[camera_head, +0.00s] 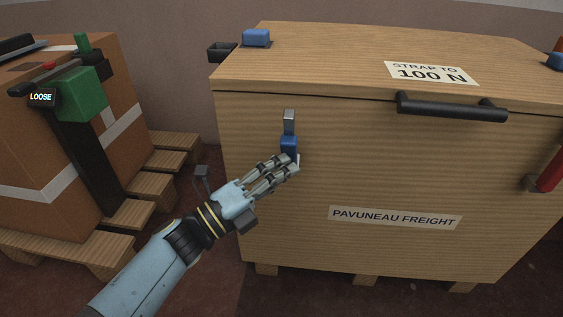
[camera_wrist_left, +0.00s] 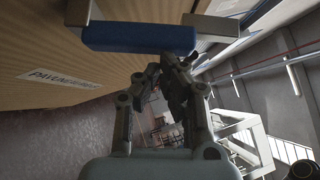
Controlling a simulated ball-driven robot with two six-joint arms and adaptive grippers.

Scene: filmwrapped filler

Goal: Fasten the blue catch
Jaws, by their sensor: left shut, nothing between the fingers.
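The blue catch (camera_head: 289,146) is on the front face of a wooden crate (camera_head: 400,170), near its left side. A grey metal piece (camera_head: 289,121) stands upright above the blue part, reaching up toward the lid seam. My left gripper (camera_head: 292,165) is shut and empty, with its fingertips just below the blue part. I cannot tell whether they touch it. In the left wrist view the blue catch (camera_wrist_left: 140,38) spans the top, with metal ends at both sides, beyond the fingers (camera_wrist_left: 168,68). My right gripper is not in view.
The lid (camera_head: 330,60) lies on the crate, with a black handle bar (camera_head: 453,108) at its front and a blue block (camera_head: 256,38) on top. A red part (camera_head: 549,173) is at the right. A strapped carton (camera_head: 110,100) on a pallet stands left, tagged LOOSE.

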